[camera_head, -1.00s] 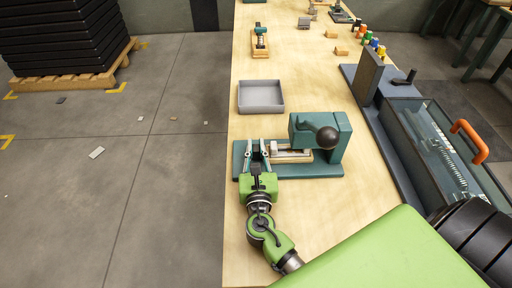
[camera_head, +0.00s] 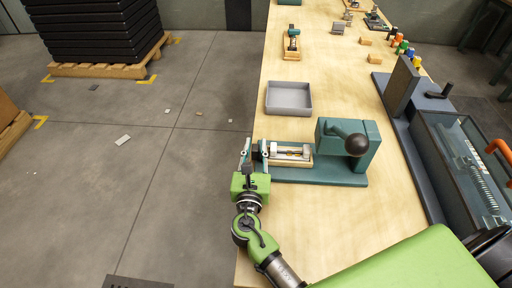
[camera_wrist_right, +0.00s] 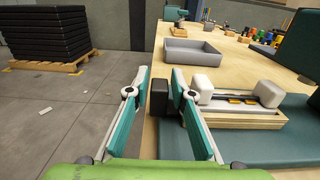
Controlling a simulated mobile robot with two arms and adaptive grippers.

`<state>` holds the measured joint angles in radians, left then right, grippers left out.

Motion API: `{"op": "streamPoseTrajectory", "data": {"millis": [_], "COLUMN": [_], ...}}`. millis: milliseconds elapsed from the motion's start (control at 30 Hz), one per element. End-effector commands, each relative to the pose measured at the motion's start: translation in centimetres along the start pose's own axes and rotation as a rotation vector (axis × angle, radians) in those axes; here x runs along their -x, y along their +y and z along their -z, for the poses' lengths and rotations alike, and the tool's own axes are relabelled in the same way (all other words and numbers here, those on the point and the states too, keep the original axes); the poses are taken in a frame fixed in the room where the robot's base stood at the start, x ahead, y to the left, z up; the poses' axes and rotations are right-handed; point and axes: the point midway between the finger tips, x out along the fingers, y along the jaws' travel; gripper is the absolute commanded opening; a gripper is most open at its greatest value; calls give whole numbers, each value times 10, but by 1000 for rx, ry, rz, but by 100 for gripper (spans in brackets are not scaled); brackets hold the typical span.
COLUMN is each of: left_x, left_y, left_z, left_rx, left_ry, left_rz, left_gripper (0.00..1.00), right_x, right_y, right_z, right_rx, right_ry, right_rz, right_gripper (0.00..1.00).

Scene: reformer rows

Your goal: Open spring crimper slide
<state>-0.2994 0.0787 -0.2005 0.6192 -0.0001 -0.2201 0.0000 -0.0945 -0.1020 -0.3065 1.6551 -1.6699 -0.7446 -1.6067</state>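The teal spring crimper (camera_head: 372,155) sits on the bench, its black ball knob on top. Its slide (camera_head: 290,157), a light wooden carriage with white end blocks, sticks out of the left side of the body. It also shows in the right wrist view (camera_wrist_right: 230,119). My right gripper (camera_head: 253,150) is at the slide's left end, near the bench edge. My left gripper is not in view.
A grey tray (camera_head: 289,111) is behind the crimper. A dark machine with a clear cover and spring (camera_head: 455,150) stands at the right. Several coloured pieces and blocks lie farther back. Left of the bench is open floor, with a pallet of black crates beyond.

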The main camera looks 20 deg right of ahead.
Motion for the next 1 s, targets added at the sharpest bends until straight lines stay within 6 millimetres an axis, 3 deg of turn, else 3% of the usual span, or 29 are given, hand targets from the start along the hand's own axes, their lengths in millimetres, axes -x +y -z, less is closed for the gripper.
{"op": "streamPoseTrajectory", "data": {"millis": [267, 700, 1000], "left_x": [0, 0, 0], "left_y": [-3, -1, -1], "left_z": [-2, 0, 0], "left_rx": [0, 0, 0], "left_ry": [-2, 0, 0], "left_rz": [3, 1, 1], "left_gripper": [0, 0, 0], "right_x": [10, 96, 120], "right_y": [-1, 0, 0], "right_z": [2, 1, 0], "right_rx": [1, 1, 0], "right_ry": [2, 3, 0], "right_rz": [0, -1, 1], "right_gripper": [22, 22, 22]}}
